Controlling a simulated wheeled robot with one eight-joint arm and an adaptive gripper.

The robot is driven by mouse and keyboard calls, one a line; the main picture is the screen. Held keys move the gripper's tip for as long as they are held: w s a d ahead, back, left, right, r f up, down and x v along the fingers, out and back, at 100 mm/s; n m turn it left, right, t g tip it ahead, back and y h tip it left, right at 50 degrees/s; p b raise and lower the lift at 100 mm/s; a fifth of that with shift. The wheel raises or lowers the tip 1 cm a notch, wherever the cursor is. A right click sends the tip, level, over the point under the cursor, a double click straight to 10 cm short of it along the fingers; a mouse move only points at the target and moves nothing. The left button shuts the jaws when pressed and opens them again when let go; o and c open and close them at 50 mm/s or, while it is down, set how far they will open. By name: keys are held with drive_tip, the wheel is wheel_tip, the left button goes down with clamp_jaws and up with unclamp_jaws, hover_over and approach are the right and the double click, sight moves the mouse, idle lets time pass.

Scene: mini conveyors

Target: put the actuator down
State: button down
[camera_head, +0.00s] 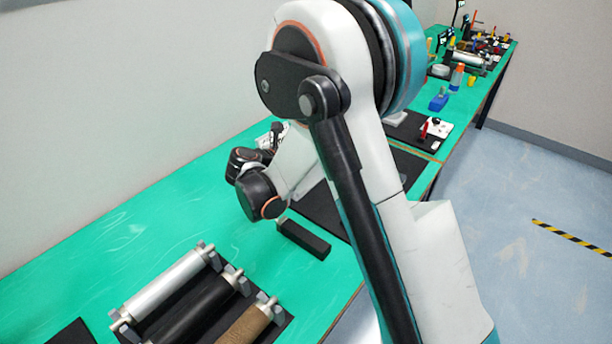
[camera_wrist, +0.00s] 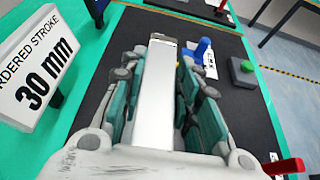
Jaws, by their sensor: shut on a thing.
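In the wrist view my gripper (camera_wrist: 161,62) is shut on the actuator (camera_wrist: 157,95), a long pale metal block with a grey end cap. The green and grey fingers press on its left and right sides. The actuator points away from the wrist over a black mat (camera_wrist: 105,50). Whether its far end touches the mat cannot be told. In the head view my arm covers most of the working spot, and the actuator cannot be made out clearly there.
A sign reading 30 mm (camera_wrist: 38,68) stands left of my gripper. In the head view, rollers (camera_head: 165,285) and a black block (camera_head: 303,239) lie on the green table (camera_head: 150,215).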

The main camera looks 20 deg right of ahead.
drive_tip(key=shift+f+b, duration=1.1)
drive_tip(key=shift+f, duration=2.1)
drive_tip(key=shift+r, duration=0.1)
drive_tip(key=c, duration=1.2)
unclamp_jaws()
drive_tip(key=shift+a+r, duration=0.1)
drive_tip(key=p+v, duration=0.3)
drive_tip(key=v, duration=0.8)
drive_tip(key=shift+s+a+p, duration=0.3)
drive_tip(key=shift+s, duration=0.05)
